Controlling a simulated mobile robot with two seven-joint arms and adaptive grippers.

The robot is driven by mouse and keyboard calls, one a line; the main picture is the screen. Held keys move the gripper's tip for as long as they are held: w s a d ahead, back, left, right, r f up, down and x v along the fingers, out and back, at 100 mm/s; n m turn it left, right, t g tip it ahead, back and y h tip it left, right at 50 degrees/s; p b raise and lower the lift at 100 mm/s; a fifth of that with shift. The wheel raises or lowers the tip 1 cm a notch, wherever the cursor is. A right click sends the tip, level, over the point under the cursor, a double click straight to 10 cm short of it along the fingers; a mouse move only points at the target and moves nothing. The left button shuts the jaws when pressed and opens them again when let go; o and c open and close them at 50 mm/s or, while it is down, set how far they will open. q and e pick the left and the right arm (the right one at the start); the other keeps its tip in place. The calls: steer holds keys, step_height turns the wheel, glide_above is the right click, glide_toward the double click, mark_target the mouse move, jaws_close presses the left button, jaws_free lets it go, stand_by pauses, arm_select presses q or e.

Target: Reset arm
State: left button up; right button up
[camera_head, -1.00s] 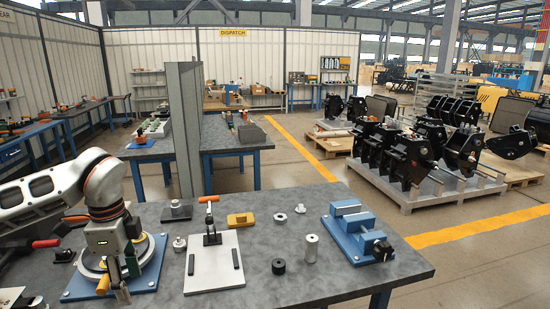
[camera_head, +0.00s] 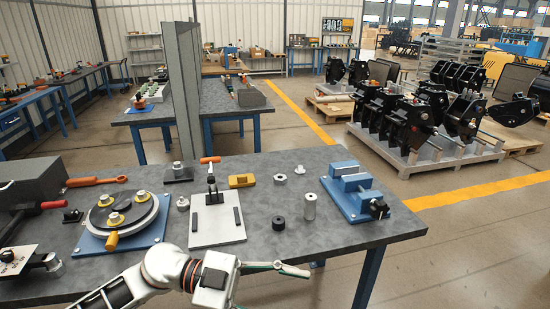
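My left arm comes in from the lower left, and its gripper (camera_head: 270,288) is in front of the grey bench's near edge. Its fingers are spread apart, pointing right and down, with nothing seen between them. A blue base plate (camera_head: 88,243) carries a round turntable (camera_head: 123,211) with several brass-coloured pieces on top and an orange-yellow handle (camera_head: 112,241) in front. The gripper is apart from it. My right gripper is out of view.
The grey bench (camera_head: 265,235) also holds a white plate with an orange-handled clamp (camera_head: 217,225), a yellow block (camera_head: 241,181), a blue vise (camera_head: 352,195), a black ring (camera_head: 279,223) and metal cylinders (camera_head: 309,206). A grey upright panel (camera_head: 184,90) stands behind.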

arm_select(q)
steer(key=w+a+n+t+h, duration=0.3)
steer(key=w+n+t, duration=0.3)
steer(key=n+t, duration=0.5)
steer(key=w+a+f+n+t+y, duration=0.3)
steer(key=a+f+n+t+y, duration=0.5)
steer(key=f, duration=0.3)
steer(key=s+a+f+n+g+y, duration=0.1)
steer(key=s+a+f+y, duration=0.3)
steer(key=f, duration=0.7)
steer(key=s+a+f+n+g+y, duration=0.1)
steer(key=s+a+f+g+y, duration=0.3)
steer(key=s+a+f, duration=0.4)
step_height(320, 180, down, 3)
steer(key=shift+s+f+n+y, duration=0.1)
steer(key=shift+s+n+y, duration=0.35)
steer(key=shift+s, duration=0.8)
steer(key=shift+c, duration=0.3)
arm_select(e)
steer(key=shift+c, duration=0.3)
arm_select(q)
steer(key=c, duration=0.5)
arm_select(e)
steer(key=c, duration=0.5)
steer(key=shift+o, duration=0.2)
